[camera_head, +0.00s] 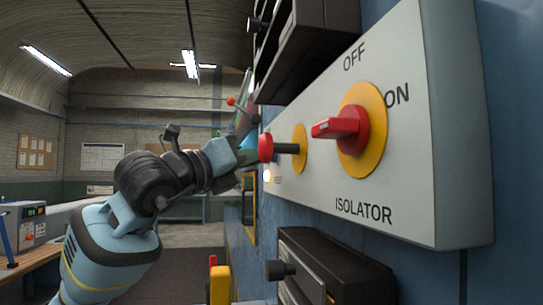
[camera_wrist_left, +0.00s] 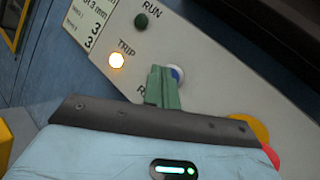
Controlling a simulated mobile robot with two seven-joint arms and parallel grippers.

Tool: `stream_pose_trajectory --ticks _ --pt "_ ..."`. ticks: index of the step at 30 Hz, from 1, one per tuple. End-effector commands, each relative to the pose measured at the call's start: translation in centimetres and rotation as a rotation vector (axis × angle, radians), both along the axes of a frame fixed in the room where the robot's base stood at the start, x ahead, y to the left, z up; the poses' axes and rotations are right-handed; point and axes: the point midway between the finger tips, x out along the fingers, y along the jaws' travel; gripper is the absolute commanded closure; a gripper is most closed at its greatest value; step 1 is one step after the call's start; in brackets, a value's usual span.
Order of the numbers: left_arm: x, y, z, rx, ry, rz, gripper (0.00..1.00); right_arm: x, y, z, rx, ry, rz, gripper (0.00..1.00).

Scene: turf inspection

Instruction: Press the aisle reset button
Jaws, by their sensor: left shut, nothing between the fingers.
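In the left wrist view a small blue button with a pale rim (camera_wrist_left: 179,73) sits on the light grey panel (camera_wrist_left: 205,60). A label starting with R is mostly covered below it. My left gripper (camera_wrist_left: 160,72) is shut and empty, its green fingers together. The fingertips overlap the button's left side in the picture; I cannot tell whether they touch it. In the head view my left arm reaches to the panel's far end, behind the red mushroom button (camera_head: 265,147); the fingertips and blue button are hidden there. My right gripper is not in view.
The TRIP lamp (camera_wrist_left: 116,60) glows, with a dark green RUN button (camera_wrist_left: 141,20) above it. A red isolator handle (camera_head: 342,127) on a yellow disc is nearer on the panel. A bench (camera_head: 35,255) stands at the left.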

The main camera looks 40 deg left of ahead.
Motion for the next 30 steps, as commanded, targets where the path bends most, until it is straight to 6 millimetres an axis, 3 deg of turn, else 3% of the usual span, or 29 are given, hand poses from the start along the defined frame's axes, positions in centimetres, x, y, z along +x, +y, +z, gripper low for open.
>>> stream_pose_trajectory --ticks 30 --pt "0.67 -0.53 0.01 0.0 0.0 0.0 1.0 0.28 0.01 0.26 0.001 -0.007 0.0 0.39"
